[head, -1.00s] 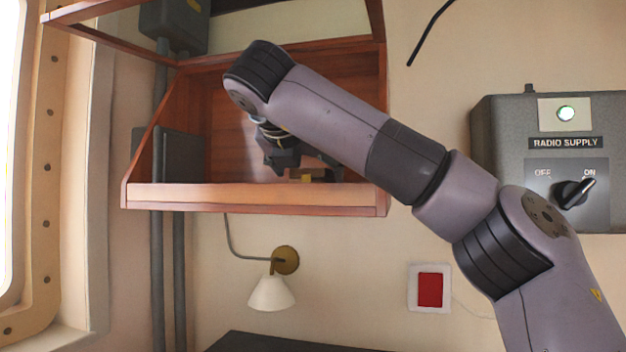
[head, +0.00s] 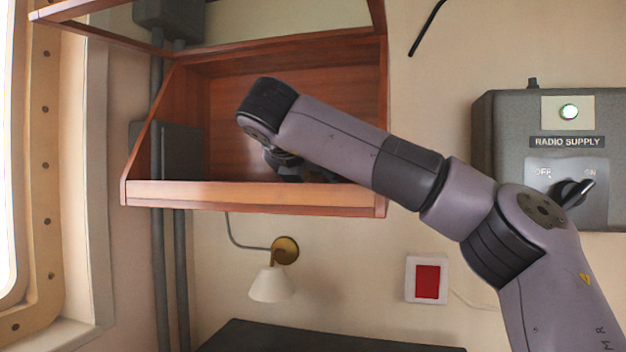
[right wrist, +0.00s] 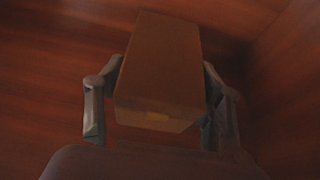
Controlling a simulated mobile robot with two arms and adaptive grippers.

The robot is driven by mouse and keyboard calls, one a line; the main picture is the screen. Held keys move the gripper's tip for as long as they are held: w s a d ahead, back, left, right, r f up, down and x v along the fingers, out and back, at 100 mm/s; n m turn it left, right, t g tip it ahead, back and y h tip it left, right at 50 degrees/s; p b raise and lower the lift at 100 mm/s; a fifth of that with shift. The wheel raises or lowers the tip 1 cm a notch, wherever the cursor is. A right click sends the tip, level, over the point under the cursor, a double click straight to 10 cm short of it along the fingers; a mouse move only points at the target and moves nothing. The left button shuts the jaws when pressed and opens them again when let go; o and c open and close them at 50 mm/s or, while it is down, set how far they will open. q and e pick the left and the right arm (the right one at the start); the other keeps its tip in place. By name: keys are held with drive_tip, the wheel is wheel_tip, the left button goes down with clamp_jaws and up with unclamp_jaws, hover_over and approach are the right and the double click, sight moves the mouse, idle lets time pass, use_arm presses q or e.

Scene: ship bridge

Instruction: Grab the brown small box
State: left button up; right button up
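The brown small box (right wrist: 160,65) shows in the right wrist view between the two fingers of my right gripper (right wrist: 161,85). The fingers stand apart, one on each side of the box; whether they touch its sides is too dark to tell. In the head view my right gripper (head: 290,165) is low inside the wooden shelf (head: 225,195), mostly hidden behind my right arm and the shelf's front lip. The box cannot be made out in the head view. My left gripper is not in view.
The shelf has a raised front lip and side walls close around my gripper. A grey radio supply box (head: 545,110) is on the wall at right. A lamp (head: 272,283) and a red switch (head: 428,281) are below. A window (head: 30,180) is at left.

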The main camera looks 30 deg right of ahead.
drive_tip(key=c, duration=0.8)
drive_tip(key=shift+c, duration=0.4)
drive_tip(key=shift+r, duration=0.25)
